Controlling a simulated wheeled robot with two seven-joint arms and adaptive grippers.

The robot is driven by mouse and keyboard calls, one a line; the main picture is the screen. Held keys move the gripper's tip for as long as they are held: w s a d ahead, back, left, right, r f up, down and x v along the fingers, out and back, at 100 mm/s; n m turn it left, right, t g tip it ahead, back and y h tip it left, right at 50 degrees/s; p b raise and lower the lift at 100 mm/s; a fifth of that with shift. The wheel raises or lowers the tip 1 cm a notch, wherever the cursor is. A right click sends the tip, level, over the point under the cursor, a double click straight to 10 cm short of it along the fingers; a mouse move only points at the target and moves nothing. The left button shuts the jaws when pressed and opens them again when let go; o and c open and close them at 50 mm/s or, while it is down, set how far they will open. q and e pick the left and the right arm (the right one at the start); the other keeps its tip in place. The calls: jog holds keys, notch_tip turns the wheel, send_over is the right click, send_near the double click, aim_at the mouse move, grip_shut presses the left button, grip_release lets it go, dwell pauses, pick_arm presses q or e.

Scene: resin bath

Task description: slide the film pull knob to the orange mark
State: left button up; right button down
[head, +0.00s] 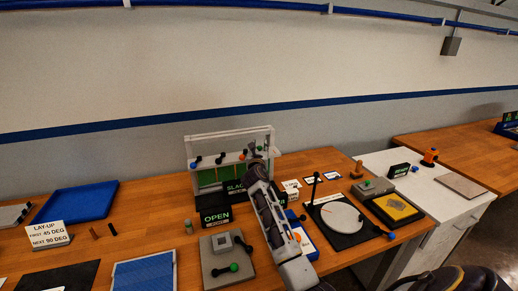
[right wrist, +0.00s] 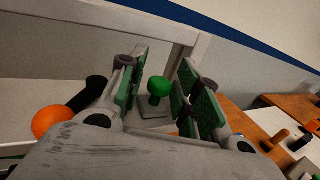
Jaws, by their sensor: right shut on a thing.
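A white frame (head: 230,134) stands at the back of the wooden bench, with green panels in its lower part and coloured knobs along its rail. My right gripper (head: 252,150) reaches up to this rail. In the right wrist view a green knob (right wrist: 158,88) on a small grey block sits between the padded fingers of my right gripper (right wrist: 163,90), which is shut on it; the exact contact is unclear. An orange ball (right wrist: 52,122) on a black handle is left of the fingers. I cannot make out an orange mark. My left gripper is not in view.
A round white plate (head: 340,217) with upright rod is on the right. A blue tray (head: 78,203) lies far left.

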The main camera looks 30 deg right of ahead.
aim_at(274, 152)
jog(key=shift+s+d+p, duration=0.2)
jog(key=shift+d+p, duration=0.4)
jog(key=shift+d, duration=0.2)
jog(key=shift+s+d+p, duration=0.2)
jog(key=shift+d+p, duration=0.35)
jog(key=shift+d, duration=0.25)
jog(key=shift+s+d+p, duration=0.2)
jog(key=shift+d+p, duration=0.4)
jog(key=shift+d, duration=0.2)
jog(key=shift+s+d+p, duration=0.25)
jog(key=shift+d+p, duration=0.3)
jog(key=shift+d, duration=0.55)
jog(key=c, duration=1.3)
grip_release()
jog(key=shift+s+a, duration=0.1)
jog(key=shift+v, duration=5.9)
jog(key=shift+s+a+f, duration=0.1)
jog(key=shift+f, duration=0.05)
